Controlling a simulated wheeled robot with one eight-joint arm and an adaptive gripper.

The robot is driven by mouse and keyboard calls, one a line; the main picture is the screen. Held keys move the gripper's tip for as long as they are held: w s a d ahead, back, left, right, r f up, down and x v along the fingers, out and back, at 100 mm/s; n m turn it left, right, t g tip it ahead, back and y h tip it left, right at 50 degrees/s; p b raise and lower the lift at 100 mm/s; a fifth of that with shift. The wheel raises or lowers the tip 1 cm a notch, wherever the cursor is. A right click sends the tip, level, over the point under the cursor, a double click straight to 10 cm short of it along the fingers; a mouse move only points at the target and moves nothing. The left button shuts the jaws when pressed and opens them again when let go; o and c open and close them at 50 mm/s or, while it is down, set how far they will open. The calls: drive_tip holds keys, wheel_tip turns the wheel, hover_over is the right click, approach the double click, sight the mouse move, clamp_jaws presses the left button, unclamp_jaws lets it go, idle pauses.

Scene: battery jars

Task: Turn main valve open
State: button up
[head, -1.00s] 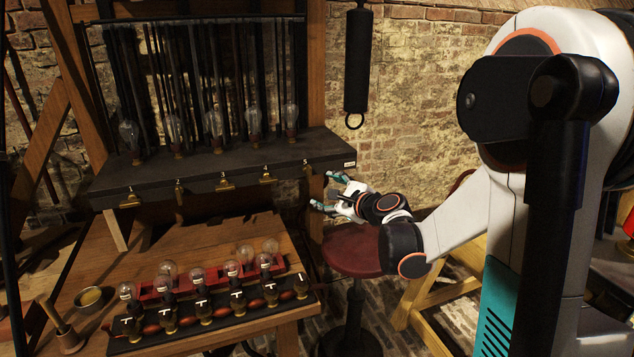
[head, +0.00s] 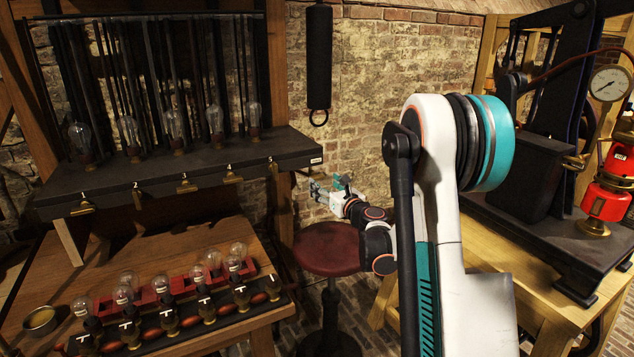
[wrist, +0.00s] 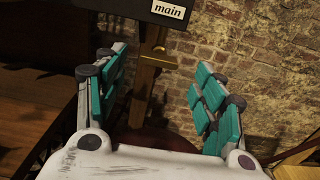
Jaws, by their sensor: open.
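The main valve shows in the wrist view as a small brass handle (wrist: 158,60) under a dark shelf end with a white "main" label (wrist: 169,10). My gripper (wrist: 163,64) is open and empty there, its two teal-padded fingers spread either side of the valve in the picture; the valve appears beyond the fingertips, apart from them. In the head view my gripper (head: 331,186) is just below and right of the shelf's right end, where a white label (head: 316,161) shows. The valve itself is hard to make out in the head view.
The dark shelf (head: 110,186) carries several bulbs and brass taps along its front. A round red stool (head: 327,249) stands below my gripper. A black cylinder (head: 319,55) hangs above. A bench with a gauge (head: 609,83) and red lamp (head: 606,195) stands right.

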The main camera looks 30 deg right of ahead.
sight(319, 178)
drive_tip(key=w+b, duration=0.1)
drive_tip(key=w, duration=0.5)
drive_tip(key=shift+w+d+b, duration=0.1)
drive_tip(key=shift+w+b, duration=0.1)
drive_tip(key=shift+b, duration=0.1)
drive_tip(key=c, duration=1.1)
